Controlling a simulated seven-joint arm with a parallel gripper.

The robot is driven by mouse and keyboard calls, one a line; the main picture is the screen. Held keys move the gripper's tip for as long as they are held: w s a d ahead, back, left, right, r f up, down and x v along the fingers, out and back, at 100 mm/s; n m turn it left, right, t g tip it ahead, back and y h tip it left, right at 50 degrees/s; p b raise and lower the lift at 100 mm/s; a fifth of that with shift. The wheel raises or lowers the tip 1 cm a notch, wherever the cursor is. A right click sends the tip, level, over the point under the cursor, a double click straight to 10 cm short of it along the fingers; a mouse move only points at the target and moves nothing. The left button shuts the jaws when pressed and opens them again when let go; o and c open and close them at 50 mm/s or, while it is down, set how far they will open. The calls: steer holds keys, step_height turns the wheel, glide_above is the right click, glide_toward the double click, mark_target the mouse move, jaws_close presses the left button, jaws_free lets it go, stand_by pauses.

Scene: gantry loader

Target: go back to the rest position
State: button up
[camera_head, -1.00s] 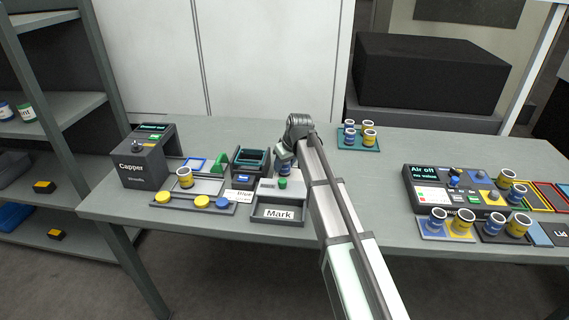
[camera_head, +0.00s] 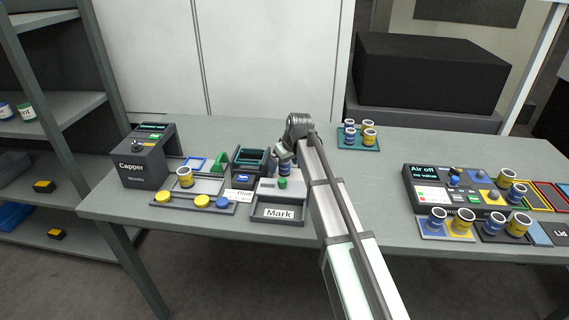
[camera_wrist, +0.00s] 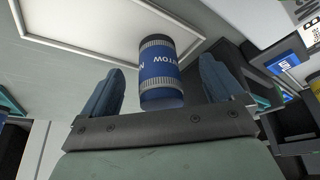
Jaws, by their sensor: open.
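My gripper (camera_wrist: 160,95) is open in the wrist view, its two blue-grey fingers apart. A blue can with grey bands (camera_wrist: 158,70) stands between and just beyond the fingers, with a gap on each side. In the head view my gripper (camera_head: 284,152) is above the table behind the Mark station, its fingers small and partly hidden by my arm. The blue can (camera_head: 285,168) shows just below it, partly covered.
The Mark station (camera_head: 279,212) and a dark machine (camera_head: 250,160) stand close to my gripper. The Capper (camera_head: 141,165) is at left. A teal tray (camera_head: 358,146) with several cans lies behind right. The Air off panel (camera_head: 433,200) is at right. The table middle right is clear.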

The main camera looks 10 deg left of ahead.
steer(key=shift+r, duration=4.55)
